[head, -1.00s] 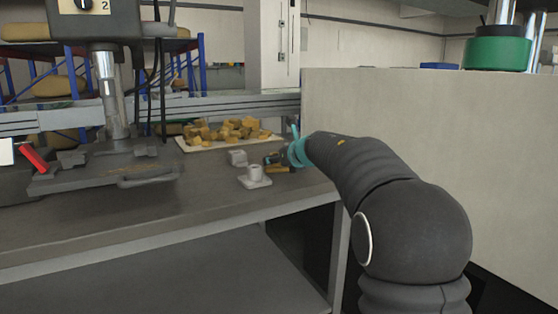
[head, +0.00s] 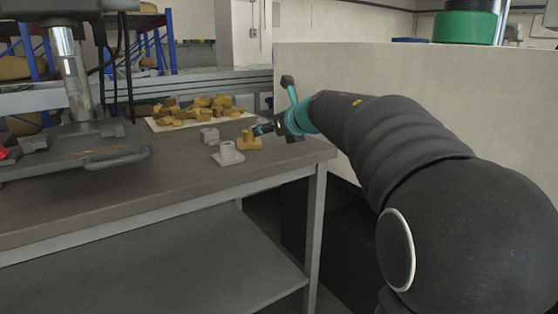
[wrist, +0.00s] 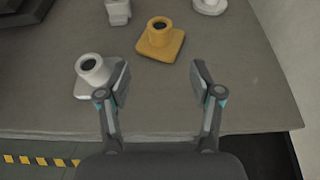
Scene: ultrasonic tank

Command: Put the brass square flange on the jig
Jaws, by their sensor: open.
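The brass square flange (head: 248,141), a square plate with a round hollow boss, stands on the grey workbench near its right end. In the wrist view the brass flange (wrist: 160,41) lies boss up, beyond the fingertips and roughly centred between them. My gripper (wrist: 160,84) is open and empty, with bench surface showing between its fingers. In the head view my gripper (head: 268,129) is at the right of the brass flange, partly hidden by its own arm. I cannot make out which thing is the jig.
A pale grey square flange (wrist: 98,76) stands close left of the brass one. A grey block (head: 209,135) and a round pale part (wrist: 209,4) are near. A white tray (head: 160,126) of brass-coloured pieces lies behind. A drill press stands left; a pale wall rises right.

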